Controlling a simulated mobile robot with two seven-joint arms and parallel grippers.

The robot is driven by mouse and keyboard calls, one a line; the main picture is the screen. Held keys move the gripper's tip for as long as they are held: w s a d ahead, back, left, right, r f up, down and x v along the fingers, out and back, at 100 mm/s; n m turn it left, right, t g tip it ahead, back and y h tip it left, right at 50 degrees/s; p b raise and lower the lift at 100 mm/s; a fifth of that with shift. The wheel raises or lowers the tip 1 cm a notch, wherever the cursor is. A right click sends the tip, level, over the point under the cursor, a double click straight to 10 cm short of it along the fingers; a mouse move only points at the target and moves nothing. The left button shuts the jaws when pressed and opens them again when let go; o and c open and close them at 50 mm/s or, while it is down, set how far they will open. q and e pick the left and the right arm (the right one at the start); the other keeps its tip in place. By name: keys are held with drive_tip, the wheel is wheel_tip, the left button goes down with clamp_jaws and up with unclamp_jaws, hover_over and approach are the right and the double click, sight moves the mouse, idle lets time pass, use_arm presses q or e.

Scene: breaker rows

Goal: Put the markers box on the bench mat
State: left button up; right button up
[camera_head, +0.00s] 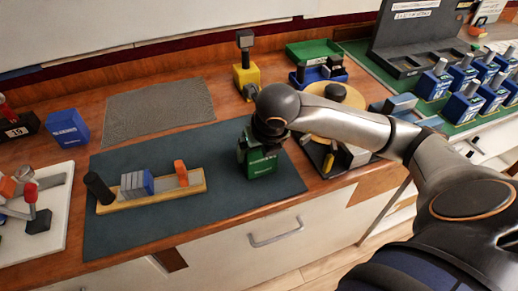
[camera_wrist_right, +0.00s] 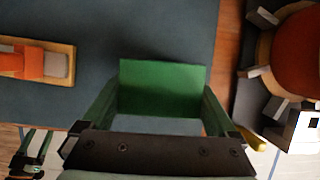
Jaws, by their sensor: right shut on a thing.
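A green box with a pale label, which I take to be the markers box (camera_head: 261,163), is in my right gripper (camera_head: 268,137). The label is too small to read surely. In the right wrist view the green box (camera_wrist_right: 162,88) sits between the two fingers of my right gripper (camera_wrist_right: 160,110), which is shut on it. The box is upright at the right part of the dark blue-grey bench mat (camera_head: 225,190). I cannot tell whether its base touches the mat. What looks like my left gripper (camera_wrist_right: 32,155) shows small at the lower left of the right wrist view.
A wooden tray (camera_head: 150,202) with grey, blue and orange blocks lies on the mat's left part, beside a black cylinder (camera_head: 98,187). A blue box (camera_head: 67,128) and grey mat (camera_head: 158,108) lie farther back. A round wooden stand (camera_head: 318,122) is close right.

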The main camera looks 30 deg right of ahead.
drive_tip(key=o, duration=1.4)
drive_tip(key=shift+r, duration=0.2)
drive_tip(key=p+v, duration=0.1)
drive_tip(key=v, duration=1)
drive_tip(key=shift+s+r, duration=0.3)
drive_tip(key=shift+a, duration=0.1)
